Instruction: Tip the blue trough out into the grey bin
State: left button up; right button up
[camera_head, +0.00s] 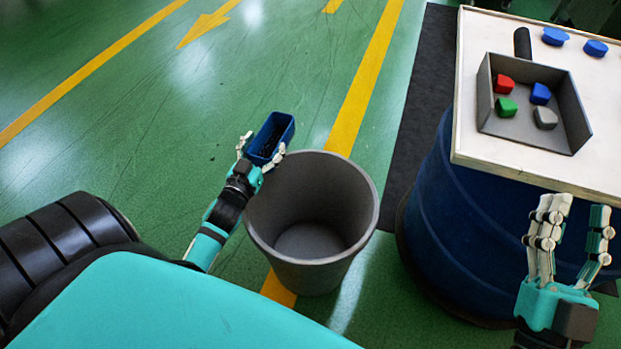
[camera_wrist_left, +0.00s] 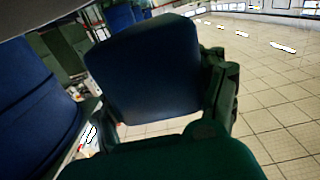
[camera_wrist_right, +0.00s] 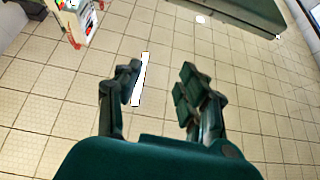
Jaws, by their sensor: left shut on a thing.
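The blue trough (camera_head: 285,126) is in my left gripper (camera_head: 260,158), above the floor just beyond the back left rim of the grey bin (camera_head: 362,215). Its open top faces the head camera, and dark contents show inside; I cannot tell what they are. In the left wrist view a blue face of the trough (camera_wrist_left: 150,70) sits between the fingers. The bin stands upright on the floor and its visible inside looks empty. My right gripper (camera_head: 577,218) is open and empty, in front of the table; its spread fingers show in the right wrist view (camera_wrist_right: 160,90).
A white-topped table (camera_head: 475,140) on a blue drum (camera_head: 430,210) stands right of the bin. On it is a grey scoop-like tray (camera_head: 515,128) with red, green, blue and grey pieces. Two blue pieces (camera_head: 555,36) lie behind it. The green floor left of the bin is clear.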

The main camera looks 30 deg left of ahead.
jog(key=r, duration=0.1)
jog(key=s+r+t, duration=0.1)
jog(key=s+r+t+y, duration=0.1)
jog(key=shift+s+d+r, duration=0.15)
jog(key=shift+s+r, duration=0.1)
jog(key=shift+r, duration=0.05)
